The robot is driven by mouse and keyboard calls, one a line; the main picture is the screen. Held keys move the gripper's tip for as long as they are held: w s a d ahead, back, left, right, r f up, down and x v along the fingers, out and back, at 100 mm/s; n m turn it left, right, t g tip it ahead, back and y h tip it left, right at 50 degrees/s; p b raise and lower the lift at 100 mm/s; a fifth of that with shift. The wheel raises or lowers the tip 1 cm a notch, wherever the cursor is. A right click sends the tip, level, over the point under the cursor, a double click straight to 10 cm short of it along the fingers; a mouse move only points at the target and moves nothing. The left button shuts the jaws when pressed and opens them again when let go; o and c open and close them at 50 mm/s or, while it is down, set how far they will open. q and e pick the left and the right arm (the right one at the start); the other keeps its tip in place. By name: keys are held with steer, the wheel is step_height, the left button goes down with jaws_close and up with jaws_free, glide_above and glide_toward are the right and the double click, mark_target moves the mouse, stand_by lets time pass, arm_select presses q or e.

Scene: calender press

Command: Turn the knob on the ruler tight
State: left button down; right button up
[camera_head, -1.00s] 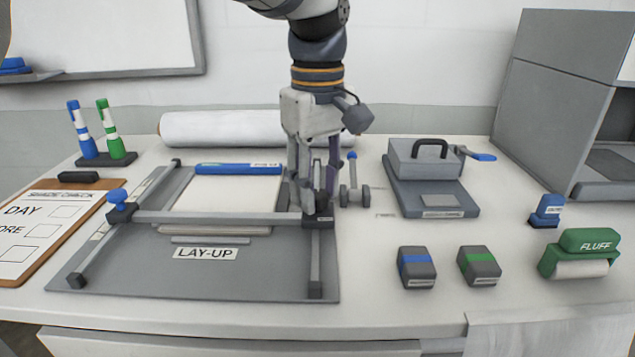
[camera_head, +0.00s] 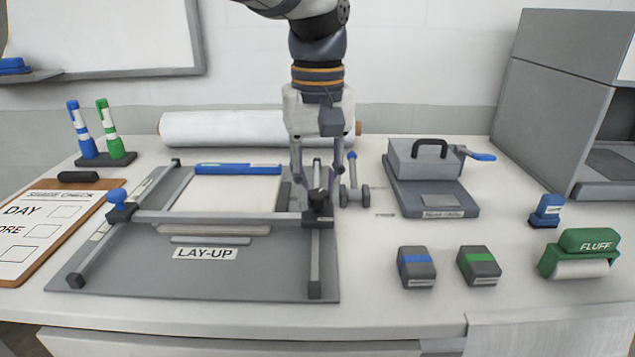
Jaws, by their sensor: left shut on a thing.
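The grey ruler bar (camera_head: 225,217) lies across the lay-up board (camera_head: 250,278), between two side rails. A blue knob (camera_head: 117,196) stands on the block at its left end. The block at its right end (camera_head: 318,220) has a dark knob, mostly hidden by my gripper. My left gripper (camera_head: 318,199) points straight down there, its fingers shut on that right knob. The knob's top is hard to make out between the fingertips. My right gripper does not show.
A blue-handled roller (camera_head: 352,182) stands just right of my gripper. Further right are a grey press with a black handle (camera_head: 430,160), two small blocks (camera_head: 417,268) and a green fluff roller (camera_head: 580,254). A clipboard (camera_head: 40,228) lies at the left. The front table strip is clear.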

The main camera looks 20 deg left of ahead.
mark_target(318, 194)
arm_select(q)
steer(key=m, duration=1.2)
steer(key=shift+m, duration=0.4)
steer(key=m, duration=1.1)
steer(key=shift+m, duration=0.4)
steer(key=c, duration=1.2)
jaws_free()
steer(key=shift+c, duration=0.2)
steer(key=shift+r, duration=0.1)
step_height(318, 194, up, 12)
